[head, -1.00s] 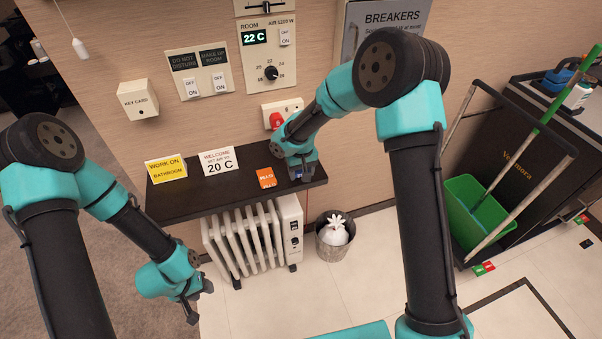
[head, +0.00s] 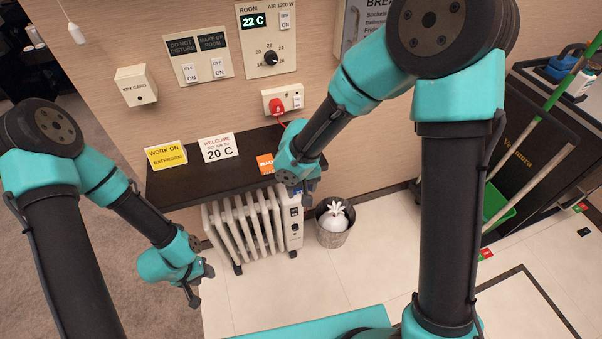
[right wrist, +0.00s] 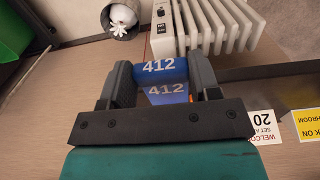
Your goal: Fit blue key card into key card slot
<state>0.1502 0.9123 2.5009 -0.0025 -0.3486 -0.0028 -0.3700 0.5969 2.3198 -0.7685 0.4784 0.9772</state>
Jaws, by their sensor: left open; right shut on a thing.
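The key card slot is the white box marked KEY CARD (head: 136,87) on the wall at the left in the head view. My right gripper (right wrist: 162,80) is shut on the blue key card (right wrist: 160,69), marked 412, in the right wrist view. A second 412 on blue shows just behind it between the fingers. In the head view my right gripper (head: 299,185) is by the right end of the dark shelf, well right of the slot; the card is mostly hidden there. My left gripper (head: 200,283) is open and empty, low, left of the heater.
The dark shelf (head: 190,184) holds a yellow sign (head: 166,155), a white 20 C sign (head: 217,148) and an orange card (head: 265,163). A white heater (head: 248,228) and a bin (head: 334,222) stand below.

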